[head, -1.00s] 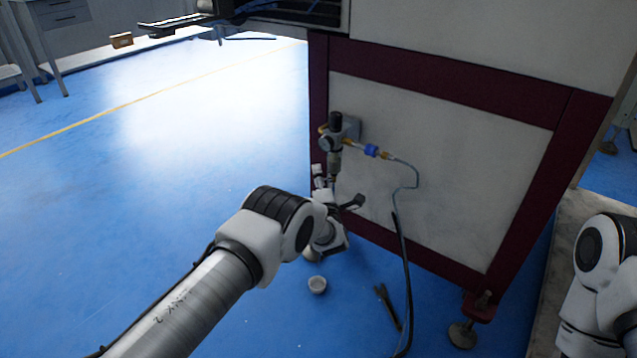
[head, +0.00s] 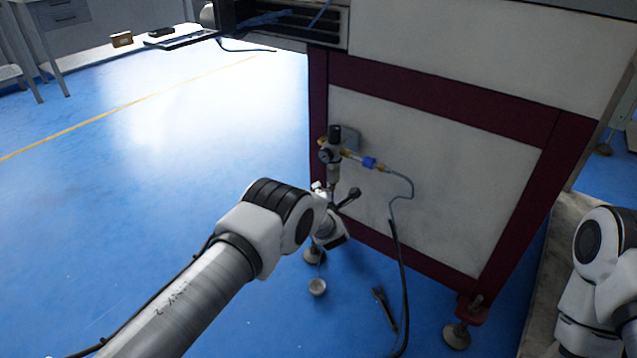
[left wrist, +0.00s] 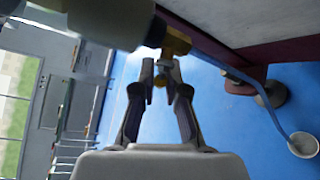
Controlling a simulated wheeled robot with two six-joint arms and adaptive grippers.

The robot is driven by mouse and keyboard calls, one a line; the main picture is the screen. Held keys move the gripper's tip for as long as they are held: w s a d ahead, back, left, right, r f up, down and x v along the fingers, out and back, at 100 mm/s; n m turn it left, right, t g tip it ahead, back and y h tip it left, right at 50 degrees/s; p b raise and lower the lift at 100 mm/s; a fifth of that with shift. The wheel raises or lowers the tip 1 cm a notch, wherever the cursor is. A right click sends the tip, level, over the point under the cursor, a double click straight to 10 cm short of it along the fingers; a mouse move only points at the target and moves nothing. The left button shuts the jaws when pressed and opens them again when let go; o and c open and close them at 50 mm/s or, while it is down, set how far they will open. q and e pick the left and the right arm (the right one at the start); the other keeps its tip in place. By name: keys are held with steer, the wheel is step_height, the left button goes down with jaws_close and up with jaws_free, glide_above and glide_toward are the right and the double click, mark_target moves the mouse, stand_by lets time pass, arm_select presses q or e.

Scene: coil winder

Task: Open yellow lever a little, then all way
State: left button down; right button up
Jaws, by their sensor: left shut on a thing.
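The grey and black regulator (head: 333,150) is fixed on the pale panel of the machine, with brass fittings and a blue connector (head: 369,162) to its right. My left gripper (head: 336,190) is just below it. In the left wrist view, a brass-yellow valve (left wrist: 175,42) sits under the regulator's pale bowl (left wrist: 118,20). The two fingers of my left gripper (left wrist: 162,76) are closed in on a small yellow piece beside this valve, which looks like the yellow lever. The fingers hide most of the lever, so its angle is unclear. My right gripper is out of view.
A thin blue hose (left wrist: 235,72) runs from the valve toward a small white cup (head: 317,287) on the floor. A dark hose (head: 399,270) hangs down the panel, with a dark tool (head: 383,308) beside it. The blue floor at left is clear.

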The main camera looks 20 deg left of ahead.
arm_select(q)
steer(key=c, duration=1.2)
jaws_free()
steer(key=v, duration=1.2)
